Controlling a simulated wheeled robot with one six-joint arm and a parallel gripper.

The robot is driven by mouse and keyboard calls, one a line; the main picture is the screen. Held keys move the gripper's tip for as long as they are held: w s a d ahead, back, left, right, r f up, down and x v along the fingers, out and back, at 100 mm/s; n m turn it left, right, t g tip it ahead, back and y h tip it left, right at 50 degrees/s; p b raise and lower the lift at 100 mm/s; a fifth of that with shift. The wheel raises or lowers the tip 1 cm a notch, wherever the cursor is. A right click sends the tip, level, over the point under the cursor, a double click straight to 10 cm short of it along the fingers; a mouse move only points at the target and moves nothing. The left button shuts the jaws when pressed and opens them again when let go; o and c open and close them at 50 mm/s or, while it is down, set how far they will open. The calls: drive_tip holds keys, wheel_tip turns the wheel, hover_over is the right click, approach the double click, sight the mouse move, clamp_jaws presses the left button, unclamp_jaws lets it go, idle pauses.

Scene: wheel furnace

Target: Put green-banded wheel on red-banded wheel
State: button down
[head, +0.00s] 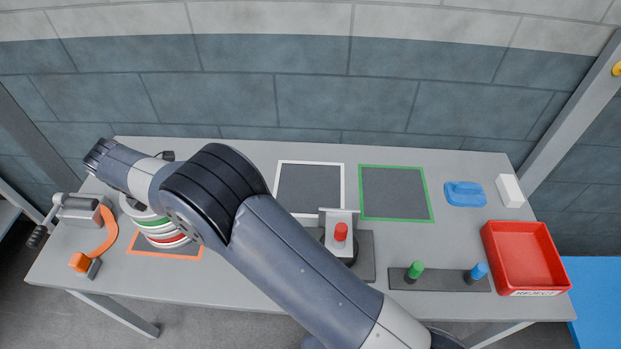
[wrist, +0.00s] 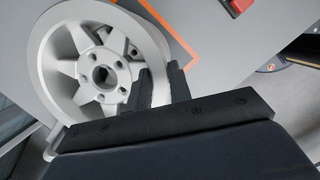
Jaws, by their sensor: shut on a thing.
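The green-banded wheel (head: 152,222) is at the left of the table in the head view, partly hidden by my arm. The red-banded wheel (head: 168,241) shows directly below it, over the orange-outlined square. The two look stacked or nearly so; I cannot tell whether they touch. In the wrist view my gripper (wrist: 160,88) is shut on the rim of a pale spoked wheel (wrist: 92,58), with a finger inside the rim. No coloured band shows there, but its place fits the green-banded wheel. My fingers are hidden in the head view.
The orange-outlined square (head: 188,253) lies under the wheels. An orange-and-grey crank device (head: 85,210) stands close on the left. White-outlined (head: 310,187) and green-outlined (head: 395,192) squares are empty. A red-button fixture (head: 341,240), green and blue knobs, and a red tray (head: 525,257) lie right.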

drive_tip(key=shift+f, duration=0.3)
drive_tip(key=c, duration=1.3)
unclamp_jaws()
drive_tip(key=shift+o, duration=0.5)
drive_tip(key=shift+f, duration=0.1)
drive_tip(key=shift+f, duration=0.1)
drive_tip(key=b+v, duration=0.1)
drive_tip(key=v, duration=1)
drive_tip(key=shift+b, duration=0.4)
drive_tip(key=shift+f, duration=0.1)
drive_tip(key=p+x, duration=0.1)
drive_tip(key=x, duration=0.9)
drive_tip(key=shift+f+p, duration=0.25)
drive_tip(key=shift+p, duration=0.05)
drive_tip(key=shift+w+r, duration=0.1)
drive_tip(key=shift+r, duration=0.1)
